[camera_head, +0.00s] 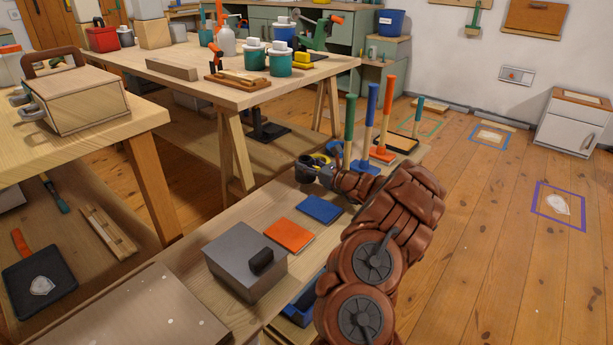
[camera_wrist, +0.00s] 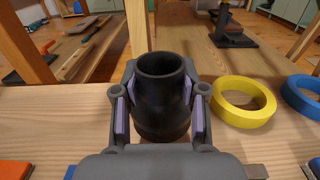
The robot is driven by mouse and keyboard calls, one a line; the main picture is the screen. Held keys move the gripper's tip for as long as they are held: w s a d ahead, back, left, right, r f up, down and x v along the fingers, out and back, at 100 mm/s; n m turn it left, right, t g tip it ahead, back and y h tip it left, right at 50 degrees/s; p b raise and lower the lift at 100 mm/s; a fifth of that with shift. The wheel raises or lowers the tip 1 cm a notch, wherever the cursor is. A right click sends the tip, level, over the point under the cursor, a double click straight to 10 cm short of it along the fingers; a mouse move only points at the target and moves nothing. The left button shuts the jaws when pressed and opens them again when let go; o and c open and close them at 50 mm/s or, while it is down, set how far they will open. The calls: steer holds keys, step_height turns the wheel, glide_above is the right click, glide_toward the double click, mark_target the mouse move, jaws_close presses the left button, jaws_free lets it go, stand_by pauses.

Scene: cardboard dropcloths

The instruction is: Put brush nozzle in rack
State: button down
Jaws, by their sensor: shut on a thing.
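The brush nozzle (camera_wrist: 161,108) is a dark, hollow, round piece with a narrower collar and an open top. In the wrist view it stands upright between the purple pads of my gripper (camera_wrist: 158,112), which is shut on it from both sides. It is over or on the wooden bench top; I cannot tell whether its base touches. In the head view my gripper (camera_head: 313,172) is low over the bench (camera_head: 235,210), and the nozzle is hard to make out there. I cannot tell which thing is the rack.
A yellow ring (camera_wrist: 243,101) and a blue ring (camera_wrist: 302,95) lie just right of the nozzle. Upright tools with a green handle (camera_head: 349,118) and a blue handle (camera_head: 371,112) stand beyond. An orange pad (camera_head: 289,235), a blue pad (camera_head: 321,209) and a grey box (camera_head: 245,258) lie nearer.

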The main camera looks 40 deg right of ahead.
steer(key=shift+f+b, duration=1.05)
steer(key=shift+f, duration=0.85)
steer(key=shift+r, duration=0.1)
steer(key=c, duration=0.6)
jaws_free()
steer(key=shift+c, duration=0.2)
